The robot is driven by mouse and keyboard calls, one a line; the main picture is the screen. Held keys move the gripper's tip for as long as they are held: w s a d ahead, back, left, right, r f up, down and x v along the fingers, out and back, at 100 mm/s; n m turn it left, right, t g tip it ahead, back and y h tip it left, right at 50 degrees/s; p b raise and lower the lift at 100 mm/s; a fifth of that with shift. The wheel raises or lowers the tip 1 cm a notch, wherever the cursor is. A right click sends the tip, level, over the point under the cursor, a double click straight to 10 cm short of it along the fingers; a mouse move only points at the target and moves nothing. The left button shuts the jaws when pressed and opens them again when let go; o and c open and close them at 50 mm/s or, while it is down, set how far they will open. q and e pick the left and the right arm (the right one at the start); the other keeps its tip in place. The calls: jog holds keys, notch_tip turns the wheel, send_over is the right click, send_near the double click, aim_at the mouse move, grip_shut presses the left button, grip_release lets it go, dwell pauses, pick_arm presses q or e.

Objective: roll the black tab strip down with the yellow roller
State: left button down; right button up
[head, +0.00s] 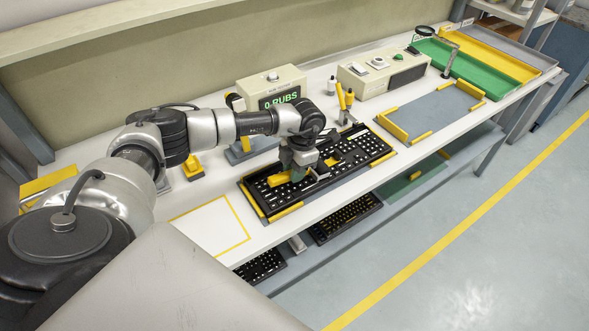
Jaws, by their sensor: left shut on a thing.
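My left gripper (305,174) is over the black keyboard (355,146), pointing down and shut on a yellow piece (281,179) that appears to be the yellow roller. The piece is low over the keyboard's left half; whether it touches the keys I cannot tell. The gripper and wrist hide part of the keyboard. The black tab strip cannot be told apart from the black keys. The keyboard lies in a grey holder with yellow edge blocks (286,211). My right gripper is out of view.
Behind the keyboard stand a box reading "0 RUBS" (272,82), a yellow-handled tool stand (345,103) and a beige control box (384,72). An empty grey mat (435,112) lies right. Green (455,68) and yellow trays are at the far right. A yellow-outlined area (212,227) is clear.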

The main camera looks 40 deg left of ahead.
pick_arm(q)
jog(key=shift+w+d+f+b, duration=0.1)
jog(key=shift+w+f+b, duration=0.1)
jog(key=shift+b, duration=0.1)
jog(key=shift+w+d+r+b, duration=0.1)
jog(key=shift+w+d+b, duration=0.15)
jog(key=shift+w+b, duration=0.3)
jog(key=shift+w, duration=0.25)
dwell(0.3)
jog(key=shift+w+d+b, duration=0.35)
jog(key=shift+w+b, duration=0.25)
jog(key=shift+w, duration=0.05)
jog(key=shift+r, duration=0.1)
jog(key=shift+r+p, duration=0.55)
jog(key=shift+r, duration=0.05)
notch_tip(320, 180, up, 7)
jog(key=p, duration=0.4)
jog(key=shift+p, duration=0.3)
jog(key=shift+f, duration=0.1)
